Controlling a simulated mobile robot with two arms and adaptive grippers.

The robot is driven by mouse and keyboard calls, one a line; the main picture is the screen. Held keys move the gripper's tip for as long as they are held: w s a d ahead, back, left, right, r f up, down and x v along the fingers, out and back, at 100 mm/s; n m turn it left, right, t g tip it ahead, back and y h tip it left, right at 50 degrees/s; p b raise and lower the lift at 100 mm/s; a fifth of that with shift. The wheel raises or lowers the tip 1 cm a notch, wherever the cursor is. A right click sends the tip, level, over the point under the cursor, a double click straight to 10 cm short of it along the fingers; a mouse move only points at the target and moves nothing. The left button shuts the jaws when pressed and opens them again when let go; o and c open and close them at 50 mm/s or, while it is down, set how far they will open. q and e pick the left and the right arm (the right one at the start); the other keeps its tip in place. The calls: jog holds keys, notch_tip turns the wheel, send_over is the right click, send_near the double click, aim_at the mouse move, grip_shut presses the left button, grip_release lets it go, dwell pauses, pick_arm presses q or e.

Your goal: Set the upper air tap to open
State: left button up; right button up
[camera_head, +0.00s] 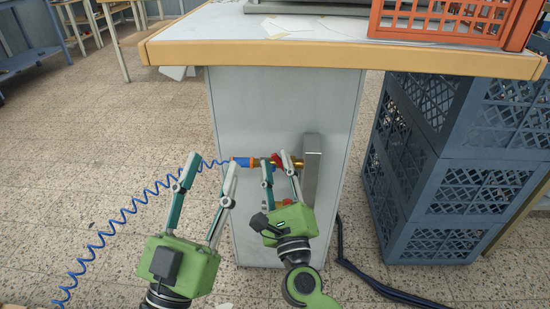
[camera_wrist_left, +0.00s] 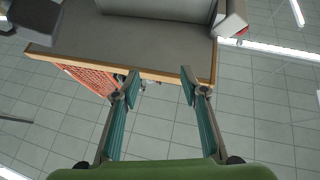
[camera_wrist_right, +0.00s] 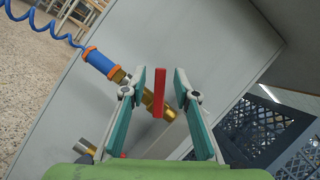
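The upper air tap is a brass fitting (camera_wrist_right: 152,103) with a red lever (camera_wrist_right: 159,92). It sticks out leftward from a grey metal post (camera_head: 312,170) on the cabinet side, and a blue and orange coupling (camera_head: 243,162) joins it to a coiled hose. In the right wrist view the lever stands between the fingers of my right gripper (camera_wrist_right: 160,84), at an angle to the brass body, with gaps on both sides. That gripper is open. My left gripper (camera_head: 211,163) is open and empty, left of the cabinet. A lower tap's red part (camera_head: 288,202) is partly hidden by my right gripper.
The blue coiled hose (camera_head: 131,205) hangs down to the left. The bench top (camera_head: 230,35) overhangs the taps. Stacked blue crates (camera_head: 410,165) stand to the right, and an orange crate (camera_head: 440,34) sits on the bench.

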jog(key=v, duration=0.9)
jog(key=shift+s, duration=0.1)
